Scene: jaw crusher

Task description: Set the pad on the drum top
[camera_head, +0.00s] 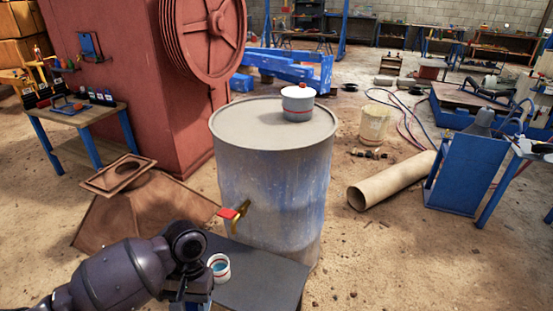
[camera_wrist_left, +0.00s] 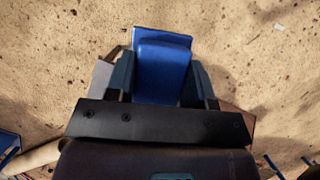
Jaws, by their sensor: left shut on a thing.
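The grey-blue drum (camera_head: 268,185) stands upright in the middle of the head view, with a brass tap with a red handle on its front left. The drum top (camera_head: 250,118) is flat, with a white lidded pot with a red stripe (camera_head: 299,104) at its back right and bare surface elsewhere. My left gripper (camera_head: 190,292) is low at the front, left of the drum and below its top. In the wrist view its fingers (camera_wrist_left: 162,85) are shut on a blue padded thing (camera_wrist_left: 163,70), apparently the pad. The head view mostly hides it. My right gripper is out of view.
A white cup with blue inside (camera_head: 219,266) stands on a dark grey surface (camera_head: 265,278) beside my left gripper. A red machine with a flywheel (camera_head: 205,35) is behind left. A cardboard tube (camera_head: 392,181) lies to the right. A workbench (camera_head: 75,118) is at left.

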